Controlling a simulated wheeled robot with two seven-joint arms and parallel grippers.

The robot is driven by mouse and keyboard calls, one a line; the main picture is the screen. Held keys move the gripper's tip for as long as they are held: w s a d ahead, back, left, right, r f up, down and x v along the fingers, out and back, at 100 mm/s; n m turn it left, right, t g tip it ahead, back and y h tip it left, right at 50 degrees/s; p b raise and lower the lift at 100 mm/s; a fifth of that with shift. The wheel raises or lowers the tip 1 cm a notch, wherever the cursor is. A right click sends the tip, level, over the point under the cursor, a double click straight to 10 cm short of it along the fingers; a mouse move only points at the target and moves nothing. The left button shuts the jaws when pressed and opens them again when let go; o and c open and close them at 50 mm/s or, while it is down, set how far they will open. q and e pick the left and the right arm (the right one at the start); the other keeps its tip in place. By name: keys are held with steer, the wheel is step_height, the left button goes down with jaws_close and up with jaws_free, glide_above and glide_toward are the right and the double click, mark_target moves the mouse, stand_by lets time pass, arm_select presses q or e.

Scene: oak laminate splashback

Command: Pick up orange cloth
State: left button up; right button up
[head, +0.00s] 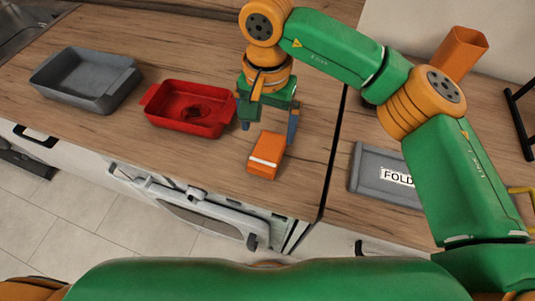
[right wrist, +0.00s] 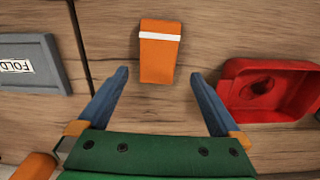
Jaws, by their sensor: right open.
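The orange cloth (head: 265,156) lies folded on the wooden counter near its front edge, with a white stripe across one end. It also shows in the right wrist view (right wrist: 159,52), upper middle, ahead of the fingertips and between their lines. My right gripper (head: 268,124) is open and empty, just behind the cloth in the head view. Its two blue fingers (right wrist: 158,78) are spread wide in the right wrist view, and the cloth is not between them. My left gripper is not in view.
A red tray (head: 163,121) with something dark red inside stands left of the cloth. A grey tray (head: 62,91) is farther left. A grey tray labelled FOLD (head: 361,182) lies on the right, beyond a counter seam. An orange container (head: 462,50) stands at the back right.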

mark_target(269, 147)
steer(key=f+p, duration=0.1)
steer(key=f, duration=0.2)
steer(key=f+p, duration=0.1)
steer(key=f, duration=0.1)
steer(key=shift+s+d+f+p, duration=0.15)
steer(key=shift+s+d+p, duration=0.05)
steer(key=shift+s+p, duration=0.1)
steer(key=shift+f, duration=0.15)
steer(key=shift+w, duration=0.1)
steer(key=c, duration=1.2)
steer(key=shift+c, duration=0.2)
